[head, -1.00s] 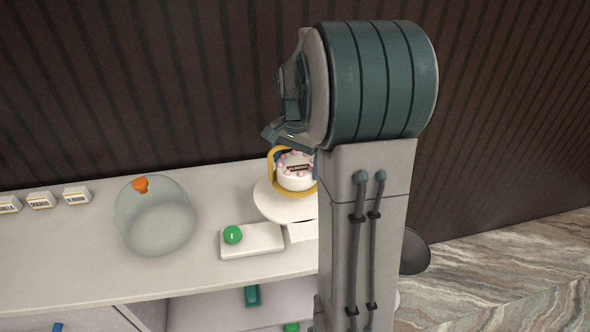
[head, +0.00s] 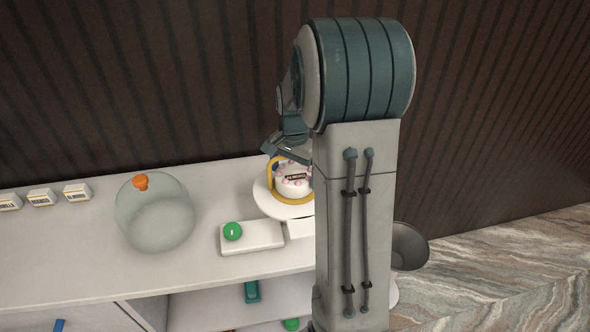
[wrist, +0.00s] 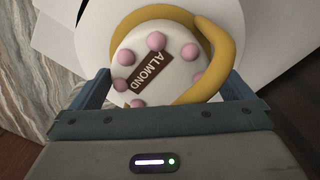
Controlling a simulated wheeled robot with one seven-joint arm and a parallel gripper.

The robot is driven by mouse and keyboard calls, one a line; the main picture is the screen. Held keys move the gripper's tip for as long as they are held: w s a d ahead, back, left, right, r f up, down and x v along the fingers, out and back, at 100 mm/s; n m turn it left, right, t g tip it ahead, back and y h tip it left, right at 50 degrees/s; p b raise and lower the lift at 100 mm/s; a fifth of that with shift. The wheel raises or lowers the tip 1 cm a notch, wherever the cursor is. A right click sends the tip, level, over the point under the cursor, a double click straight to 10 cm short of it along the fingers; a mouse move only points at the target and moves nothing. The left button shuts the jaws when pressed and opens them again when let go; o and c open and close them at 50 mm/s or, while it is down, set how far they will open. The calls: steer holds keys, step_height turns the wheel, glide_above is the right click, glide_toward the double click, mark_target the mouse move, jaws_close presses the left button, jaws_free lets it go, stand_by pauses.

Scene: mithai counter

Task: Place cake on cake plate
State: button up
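The cake (head: 293,184) is white and round, with pink balls on top and a brown label. In the wrist view the cake (wrist: 143,76) shows the word ALMOND, and a curved yellow band (wrist: 221,58) runs around its right side. My gripper (wrist: 166,86) has one finger on each side of the cake and band and appears shut on them. In the head view my arm hides part of the cake and its right side. The round white cake plate (head: 263,200) is directly under the cake. I cannot tell whether they touch.
A glass dome (head: 155,213) with an orange knob stands left on the white counter (head: 80,250). A white block with a green button (head: 232,231) is in front of the plate. Small labelled boxes (head: 41,197) stand far left. A dark ribbed wall is behind.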

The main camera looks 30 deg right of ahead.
mark_target(293, 175)
steer(key=shift+r, duration=0.1)
step_height(293, 175, up, 11)
steer(key=shift+r, duration=0.4)
steer(key=s+a+f+n+t, duration=0.1)
steer(key=s+a+f+n, duration=0.1)
steer(key=s+a+n, duration=0.4)
steer(key=s+a+f+n+t, duration=0.1)
steer(key=s+a+n, duration=0.5)
steer(key=s, duration=0.7)
steer(key=shift+s+a+f+t, duration=0.2)
steer(key=shift+a+f+t, duration=0.25)
steer(key=shift+a, duration=0.4)
